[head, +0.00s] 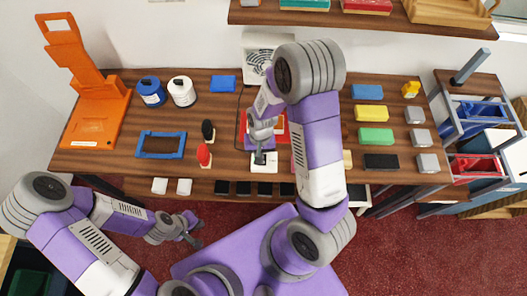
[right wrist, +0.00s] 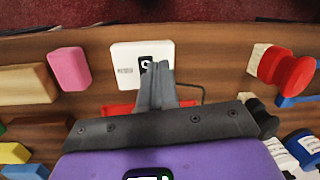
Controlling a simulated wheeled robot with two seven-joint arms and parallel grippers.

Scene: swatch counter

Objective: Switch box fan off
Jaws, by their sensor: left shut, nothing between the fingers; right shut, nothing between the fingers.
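The white box fan (head: 258,44) stands at the back of the counter against the wall, partly hidden by my right arm. A white switch box (head: 270,168) with a black rocker lies near the counter's front edge. In the right wrist view the switch box (right wrist: 124,53) shows its dark rocker (right wrist: 145,63) with a pale mark. My right gripper (head: 260,158) is shut and empty, its fingertips (right wrist: 157,72) over the rocker's edge; I cannot tell whether they touch it. My left gripper (head: 194,236) is shut and empty, low in front of the counter.
A dark cord (head: 238,108) runs along the counter. A red item (head: 281,124) lies behind the switch box. Black (head: 208,130) and red (head: 204,154) handled stamps stand left of it. A pink block (right wrist: 69,69) is nearby. A blue frame (head: 162,144) and orange stand (head: 80,95) are farther left.

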